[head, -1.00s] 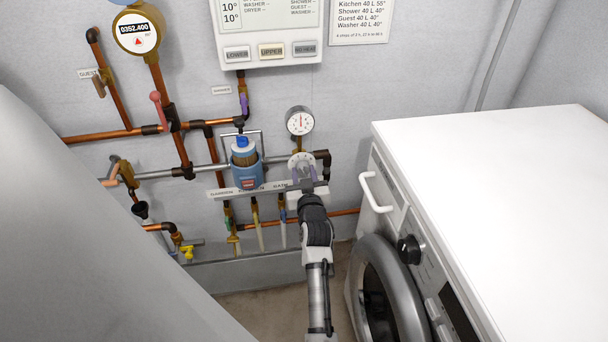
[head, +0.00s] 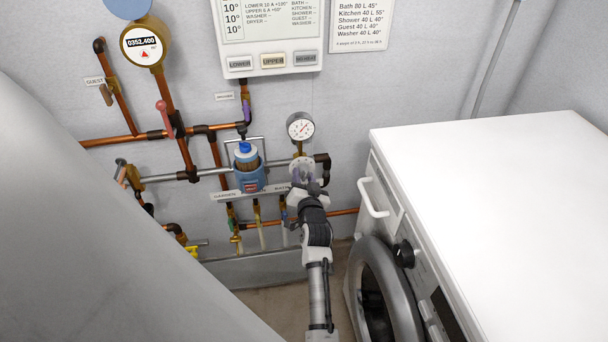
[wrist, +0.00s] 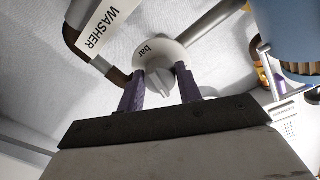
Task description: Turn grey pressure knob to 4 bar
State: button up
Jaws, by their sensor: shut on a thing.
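The grey pressure knob (wrist: 160,83) sits at the centre of a pale round dial marked "bar" in the wrist view. The dial (head: 301,164) shows in the head view, on the pipe below the round pressure gauge (head: 300,126). My gripper (wrist: 160,75) has its two purple fingers on either side of the knob and is shut on it. In the head view my gripper (head: 304,186) covers the knob and the lower part of the dial. The gauge needle points up and to the right. Its numbers are too small to read.
A blue filter housing (head: 249,175) stands left of the dial. A label strip (head: 235,195) and small valves lie below. A white washing machine (head: 480,190) is close on the right. Copper pipes and a red-handled valve (head: 163,112) are on the left.

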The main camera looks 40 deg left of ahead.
jog(key=shift+m, duration=0.5)
jog(key=o, duration=1)
jog(key=shift+s, duration=0.1)
jog(key=b+v, duration=0.1)
jog(key=v, duration=1.2)
jog(key=shift+s+d+b, duration=0.2)
jog(key=shift+d+b, duration=0.15)
